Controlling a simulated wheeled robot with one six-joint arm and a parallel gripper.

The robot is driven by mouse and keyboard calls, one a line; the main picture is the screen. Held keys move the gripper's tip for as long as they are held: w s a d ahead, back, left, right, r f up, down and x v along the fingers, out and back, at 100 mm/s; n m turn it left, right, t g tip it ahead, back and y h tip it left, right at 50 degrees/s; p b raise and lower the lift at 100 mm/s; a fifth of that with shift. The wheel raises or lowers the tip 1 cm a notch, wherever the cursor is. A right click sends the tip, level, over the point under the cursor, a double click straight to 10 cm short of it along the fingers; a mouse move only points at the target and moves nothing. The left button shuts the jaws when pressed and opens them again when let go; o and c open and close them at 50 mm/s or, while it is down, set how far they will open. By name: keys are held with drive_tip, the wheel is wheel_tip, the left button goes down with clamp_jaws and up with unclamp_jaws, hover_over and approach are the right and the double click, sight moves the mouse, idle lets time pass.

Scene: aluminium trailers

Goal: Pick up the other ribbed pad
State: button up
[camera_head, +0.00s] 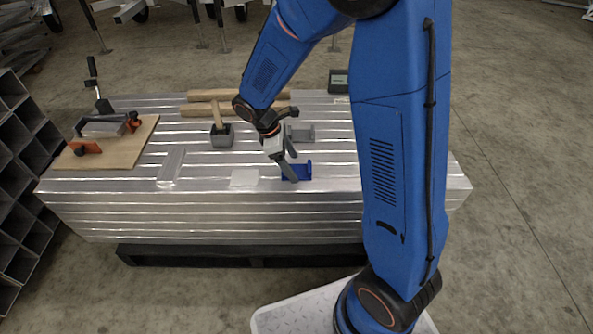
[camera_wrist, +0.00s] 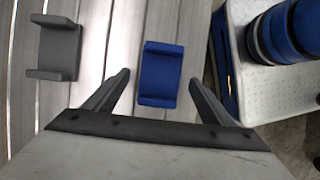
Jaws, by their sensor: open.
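A blue pad with a raised lip at each end (camera_head: 304,170) lies near the front edge of the ribbed aluminium surface. In the wrist view the blue pad (camera_wrist: 160,76) sits between and ahead of my open fingers. A grey pad of similar shape (camera_head: 300,132) lies farther back; in the wrist view the grey pad (camera_wrist: 58,51) is left of my left finger. My gripper (camera_head: 293,167) is open and points down at the blue pad; it also shows in the wrist view (camera_wrist: 158,80). I cannot tell whether a finger touches the pad. Nothing is held.
A flat white piece (camera_head: 244,178) and a metal bar (camera_head: 171,168) lie to the left. A mallet (camera_head: 222,136), wooden rods (camera_head: 240,94) and a dark box (camera_head: 339,80) are farther back. A wooden board (camera_head: 120,153) with clamps is at left.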

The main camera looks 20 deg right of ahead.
drive_tip(key=shift+s+d+f, duration=0.1)
drive_tip(key=shift+d+f, duration=0.1)
drive_tip(key=shift+f, duration=0.35)
drive_tip(key=c, duration=1.2)
drive_tip(key=shift+r, duration=0.15)
